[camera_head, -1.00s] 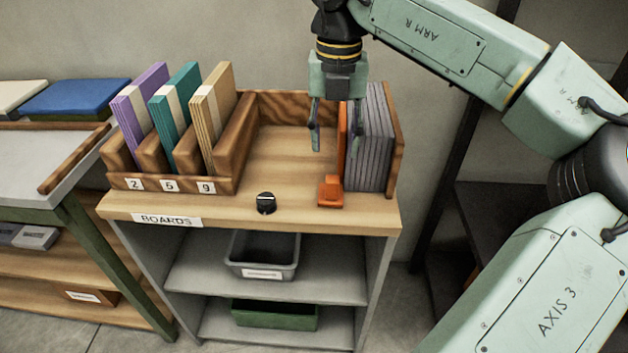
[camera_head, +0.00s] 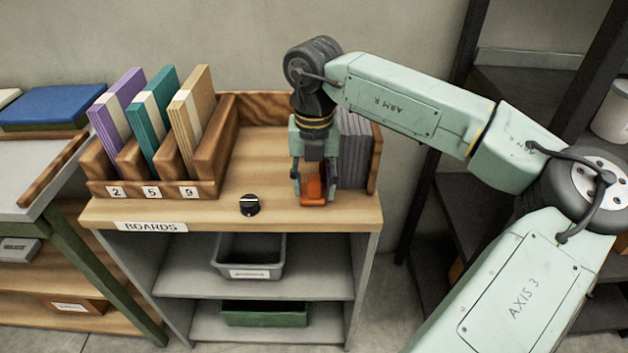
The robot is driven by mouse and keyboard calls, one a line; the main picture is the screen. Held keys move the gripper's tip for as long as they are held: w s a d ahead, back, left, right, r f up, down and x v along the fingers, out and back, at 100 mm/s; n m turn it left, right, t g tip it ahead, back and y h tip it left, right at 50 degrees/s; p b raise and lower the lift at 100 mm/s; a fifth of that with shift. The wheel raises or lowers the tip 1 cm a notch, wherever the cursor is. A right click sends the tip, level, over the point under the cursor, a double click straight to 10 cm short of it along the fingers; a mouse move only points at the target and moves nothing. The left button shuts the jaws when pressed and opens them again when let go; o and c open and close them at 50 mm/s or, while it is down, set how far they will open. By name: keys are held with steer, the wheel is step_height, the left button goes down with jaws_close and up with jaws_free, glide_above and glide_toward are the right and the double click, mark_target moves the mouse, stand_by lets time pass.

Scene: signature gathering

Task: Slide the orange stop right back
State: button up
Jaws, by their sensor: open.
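The orange stop (camera_head: 314,190) stands near the front right of the wooden cabinet top (camera_head: 262,170). Its low foot shows at the front; its upright part is mostly hidden behind my gripper. My gripper (camera_head: 314,197) is open and points down at the stop, with one finger on the left of the foot and the other on its right. Whether the fingers touch the stop I cannot tell. The grey boards (camera_head: 354,150) stand upright just to the right of the stop, partly hidden by my gripper.
A black knob (camera_head: 250,204) sits at the front edge, left of the stop. A wooden rack (camera_head: 150,190) holds purple, teal and tan boards on the left. A wooden rail (camera_head: 259,108) closes the back. The top between rack and gripper is clear.

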steer(key=shift+c, duration=0.3)
jaws_close()
stand_by(0.5)
